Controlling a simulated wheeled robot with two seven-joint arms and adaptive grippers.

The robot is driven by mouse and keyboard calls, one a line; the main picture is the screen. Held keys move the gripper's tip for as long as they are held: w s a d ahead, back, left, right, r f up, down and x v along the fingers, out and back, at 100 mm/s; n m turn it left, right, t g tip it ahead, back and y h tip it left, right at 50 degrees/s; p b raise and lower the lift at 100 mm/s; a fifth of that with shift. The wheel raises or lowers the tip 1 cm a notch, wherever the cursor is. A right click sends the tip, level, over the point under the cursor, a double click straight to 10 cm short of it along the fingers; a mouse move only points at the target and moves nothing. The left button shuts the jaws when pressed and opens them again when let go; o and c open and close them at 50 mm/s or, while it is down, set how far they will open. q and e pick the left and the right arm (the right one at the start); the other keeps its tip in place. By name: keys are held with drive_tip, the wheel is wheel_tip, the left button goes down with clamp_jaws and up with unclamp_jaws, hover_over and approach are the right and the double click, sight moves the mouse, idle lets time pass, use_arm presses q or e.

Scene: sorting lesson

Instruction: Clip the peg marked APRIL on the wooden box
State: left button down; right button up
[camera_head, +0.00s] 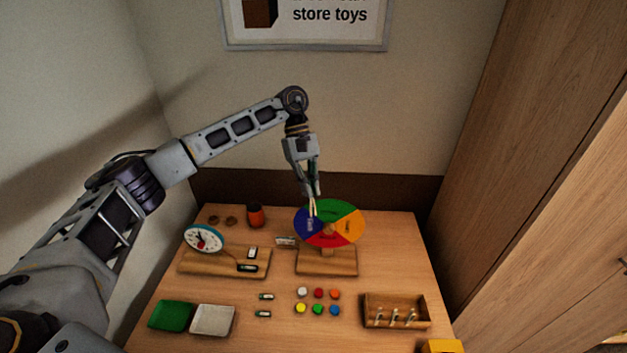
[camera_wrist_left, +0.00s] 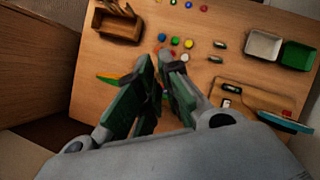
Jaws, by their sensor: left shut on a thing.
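My left gripper (camera_head: 314,192) is above the upper left edge of the upright colour wheel (camera_head: 345,213), pointing down. It is shut on a thin, pale peg (camera_head: 312,207), which shows just under the fingertips against the wheel. I cannot read a name on it, nor tell whether it still touches the wheel. In the left wrist view, the gripper's fingers (camera_wrist_left: 163,82) hide most of the wheel and the peg. The wooden box (camera_head: 414,301) stands at the right front of the table, with 3 pale pegs at its front side. The box also shows in the left wrist view (camera_wrist_left: 119,25). My right gripper is not in view.
Coloured buttons (camera_head: 319,293) lie before the wheel's stand. A clock (camera_head: 204,239) on a wooden base, green (camera_head: 171,315) and white (camera_head: 212,319) trays are at left. An orange-red jar (camera_head: 255,216) stands at the back. Bare table lies between buttons and box.

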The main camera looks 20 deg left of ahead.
use_arm(q)
drive_tip(key=s+a+f+m+g+y, duration=0.1)
drive_tip(key=s+f+m+y, duration=0.2)
drive_tip(key=s+f+m, duration=0.4)
wheel_tip(320, 180, down, 4)
drive_tip(key=shift+a+r+m+y, duration=0.15)
drive_tip(key=shift+m+y, duration=0.25)
drive_tip(key=shift+m, duration=0.5)
